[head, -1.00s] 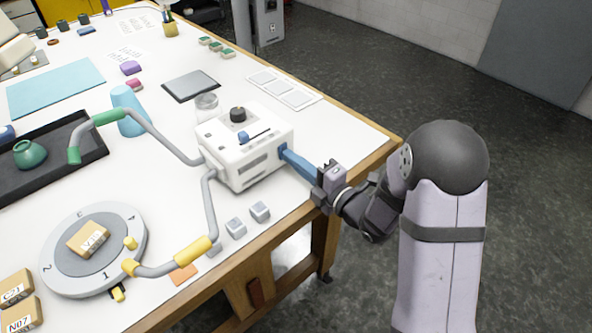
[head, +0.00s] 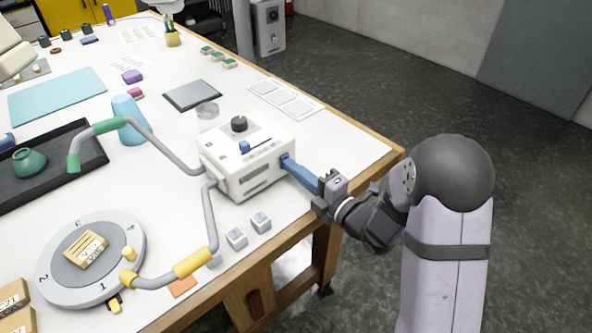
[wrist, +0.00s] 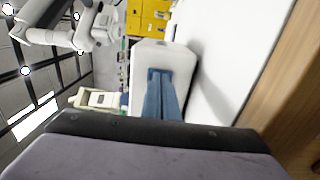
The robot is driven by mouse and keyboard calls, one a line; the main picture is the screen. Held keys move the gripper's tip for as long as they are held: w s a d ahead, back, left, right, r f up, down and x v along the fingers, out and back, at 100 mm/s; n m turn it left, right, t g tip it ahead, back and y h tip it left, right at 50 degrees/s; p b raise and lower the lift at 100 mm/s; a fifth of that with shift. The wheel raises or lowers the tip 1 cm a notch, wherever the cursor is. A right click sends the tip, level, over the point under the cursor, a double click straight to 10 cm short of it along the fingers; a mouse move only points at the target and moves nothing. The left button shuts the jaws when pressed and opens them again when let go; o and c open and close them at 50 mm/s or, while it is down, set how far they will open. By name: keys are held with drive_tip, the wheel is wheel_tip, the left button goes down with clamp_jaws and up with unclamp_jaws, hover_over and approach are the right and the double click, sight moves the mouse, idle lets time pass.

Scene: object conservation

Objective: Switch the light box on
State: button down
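The light box appears to be the white box (head: 232,176) near the table's right edge. On top it has a black knob (head: 239,124) and a blue slider (head: 245,147). Two grey bent arms come out of it, one with a green end (head: 108,127) and one with a yellow end (head: 192,263). My gripper (head: 286,163) reaches in from the right with its long blue fingers at the box's right side. In the wrist view the fingers (wrist: 161,78) lie close together against that side and look shut, with nothing seen between them. They hide the spot they meet.
Two small grey cubes (head: 248,230) sit in front of the box. A round numbered turntable (head: 125,273) bears a tan block (head: 86,249). A black tray (head: 85,165) with a green pot and a light-blue cup (head: 128,120) stand left.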

drive_tip(key=shift+s+d+f, duration=0.2)
drive_tip(key=shift+s+f, duration=0.15)
drive_tip(key=shift+f, duration=0.2)
drive_tip(key=shift+s+d+f, duration=0.2)
drive_tip(key=shift+s+f, duration=0.1)
drive_tip(key=shift+f, duration=0.2)
drive_tip(key=shift+s+d+r+b, duration=0.25)
drive_tip(key=shift+s+d+r, duration=0.1)
drive_tip(key=shift+s+d, duration=0.45)
drive_tip(key=shift+s+d+r+b, duration=0.3)
drive_tip(key=shift+s+d, duration=0.35)
drive_tip(key=shift+d, duration=0.15)
drive_tip(key=shift+s+d+r+b, duration=0.2)
drive_tip(key=shift+s+d+r, duration=0.15)
drive_tip(key=shift+s+d, duration=0.45)
